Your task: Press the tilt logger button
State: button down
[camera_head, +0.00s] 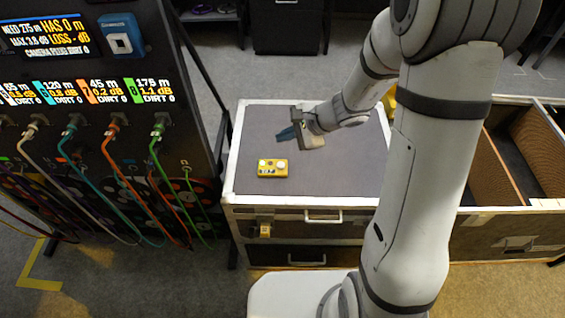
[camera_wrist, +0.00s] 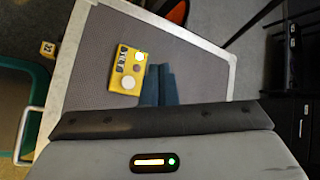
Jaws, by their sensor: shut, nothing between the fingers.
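A small yellow box (camera_head: 272,168), which looks like the tilt logger, lies on the grey top of a flight case (camera_head: 330,178). In the wrist view the yellow box (camera_wrist: 117,70) shows two pale round spots, one larger than the other, and a strip of dark markings; I cannot tell for sure which is the button. My gripper (camera_head: 285,133) is above the case top, behind the box in the head view. In the wrist view its blue fingers (camera_wrist: 158,70) are shut together and empty, just right of the box. They appear apart from it.
A black panel (camera_head: 165,60) with a lit display and coloured cables stands at the left, with a blue-and-white unit (camera_head: 122,35) on it. An open case with brown dividers (camera_head: 490,165) is at the right. The case top around the yellow box is clear.

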aim_at(281, 165)
jog(key=shift+f, duration=0.1)
notch_tip(281, 165, down, 8)
jog(key=b, duration=0.6)
jog(key=shift+f+b, duration=0.35)
jog(key=shift+b, duration=0.1)
dwell(1.6)
jog(key=shift+f+b, duration=0.4)
jog(key=shift+b, duration=0.2)
jog(key=shift+f+b, duration=0.45)
jog(key=shift+b, duration=0.15)
dwell(0.5)
jog(key=shift+r, duration=0.1)
jog(key=shift+r+p, duration=0.6)
jog(key=shift+r, duration=0.25)
jog(key=shift+r, duration=0.1)
